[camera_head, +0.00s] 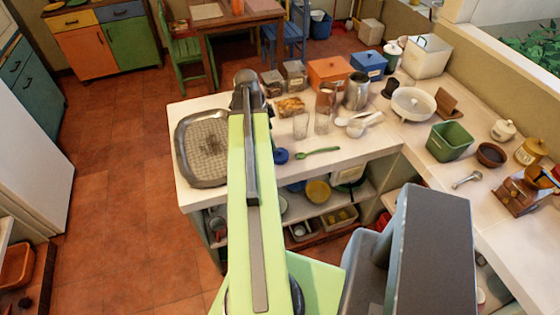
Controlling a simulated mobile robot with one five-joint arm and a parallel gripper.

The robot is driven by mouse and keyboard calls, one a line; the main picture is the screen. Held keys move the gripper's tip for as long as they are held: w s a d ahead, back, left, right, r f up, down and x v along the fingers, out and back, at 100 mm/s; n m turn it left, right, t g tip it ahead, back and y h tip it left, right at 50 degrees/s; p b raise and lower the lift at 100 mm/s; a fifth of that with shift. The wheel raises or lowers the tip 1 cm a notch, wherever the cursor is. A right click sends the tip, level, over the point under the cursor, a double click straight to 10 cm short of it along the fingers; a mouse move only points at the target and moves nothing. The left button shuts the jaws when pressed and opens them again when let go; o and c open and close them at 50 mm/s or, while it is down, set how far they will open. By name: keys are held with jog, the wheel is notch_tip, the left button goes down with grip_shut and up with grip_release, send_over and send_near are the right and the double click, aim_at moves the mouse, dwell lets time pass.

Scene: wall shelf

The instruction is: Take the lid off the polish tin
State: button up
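I cannot pick out the polish tin for certain. A small, low, dark blue round object (281,156) sits on the white counter (350,160), close to the right side of my arm. It may be the tin, but it is too small to tell, and no separate lid can be made out. My lime-green arm reaches up the middle of the view and ends in a dark joint over the counter. No gripper fingers can be seen, and the arm hides part of the counter behind it.
A grey-rimmed tray (182,165) lies left of my arm. A green spoon (318,151), drinking glasses (301,125), a metal pitcher (357,92) and a white colander (413,103) stand to the right. A green tub (450,141) is farther right. The shelves below hold bowls and baskets.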

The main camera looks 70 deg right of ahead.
aim_at(280, 152)
jog(key=b+x, duration=0.3)
jog(key=x, duration=0.1)
jog(key=b+x, duration=0.4)
jog(key=shift+s+f, duration=0.35)
jog(key=shift+r, duration=0.2)
jog(key=c, duration=1.4)
jog(key=shift+p, duration=0.3)
